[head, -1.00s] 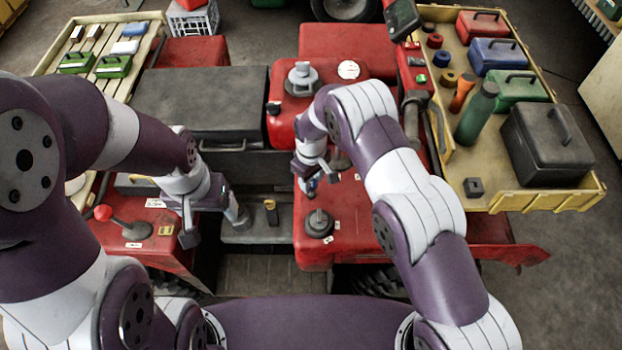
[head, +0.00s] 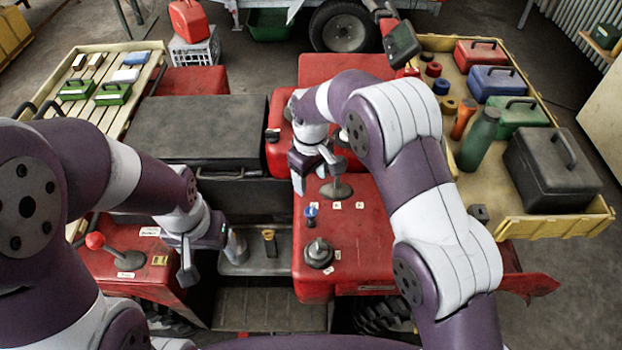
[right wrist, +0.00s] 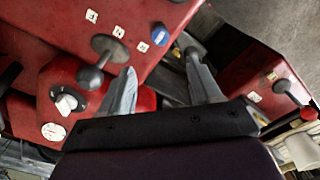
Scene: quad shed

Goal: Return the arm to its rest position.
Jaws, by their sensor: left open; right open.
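My right gripper (head: 316,178) is open and empty above the red panel (head: 365,265), close to a grey ball-topped lever (head: 337,187). A blue knob (head: 311,213) stands on the panel nearer to me, clear of the fingers. In the right wrist view, the open right gripper (right wrist: 165,88) has nothing between its fingers; the lever (right wrist: 95,70) is beside one finger and the blue knob (right wrist: 160,35) is beyond. My left gripper (head: 212,262) is open and apparently empty, low between the red-knobbed lever (head: 97,241) and the grey tray.
A yellow tray (head: 560,229) with toolboxes and a green bottle (head: 479,139) is at the right. A slatted rack (head: 148,75) is at the left. The dark seat (head: 205,115) is behind the left gripper. A black dial (head: 319,252) stands on the red panel.

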